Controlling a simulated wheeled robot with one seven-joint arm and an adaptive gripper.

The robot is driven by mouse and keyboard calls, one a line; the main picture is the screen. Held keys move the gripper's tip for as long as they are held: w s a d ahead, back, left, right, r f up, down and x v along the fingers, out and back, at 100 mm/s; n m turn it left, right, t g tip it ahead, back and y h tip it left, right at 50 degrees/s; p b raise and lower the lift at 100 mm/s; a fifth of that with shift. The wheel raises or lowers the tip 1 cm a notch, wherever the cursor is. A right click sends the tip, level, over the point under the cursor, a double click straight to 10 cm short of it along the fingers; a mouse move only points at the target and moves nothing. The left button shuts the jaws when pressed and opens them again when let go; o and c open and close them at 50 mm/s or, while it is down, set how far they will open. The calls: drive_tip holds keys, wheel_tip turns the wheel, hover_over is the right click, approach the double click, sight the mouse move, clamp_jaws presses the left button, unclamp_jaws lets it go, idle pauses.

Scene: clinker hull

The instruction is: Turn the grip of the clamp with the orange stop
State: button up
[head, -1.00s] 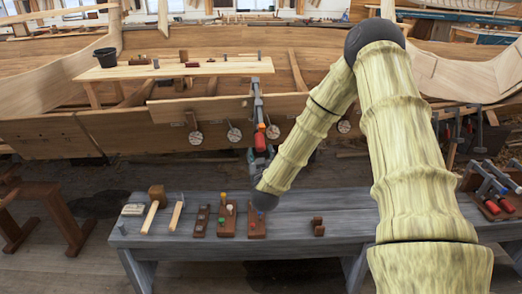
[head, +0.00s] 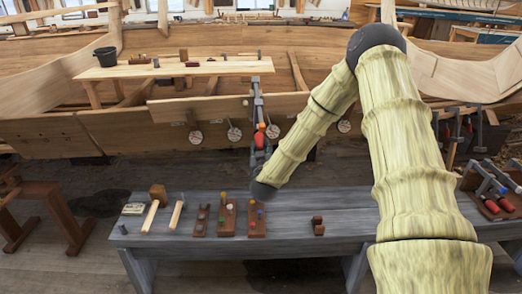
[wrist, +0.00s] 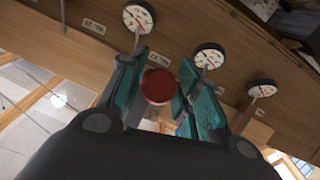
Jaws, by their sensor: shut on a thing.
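In the wrist view the grip (wrist: 157,87) shows end-on as a dark red disc between the teal finger pads. My gripper (wrist: 160,70) is shut on this grip from below. In the head view my wrist stands just under the clamp and the fingers are small and partly hidden. The stop is not seen in the wrist view.
Several round dials hang along the hull beside the clamp, such as one dial (head: 234,134) to its left. A grey bench (head: 345,207) with mallets and wooden blocks lies below my wrist. More red-gripped clamps (head: 492,207) lie at the right.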

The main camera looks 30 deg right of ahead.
idle(0.3)
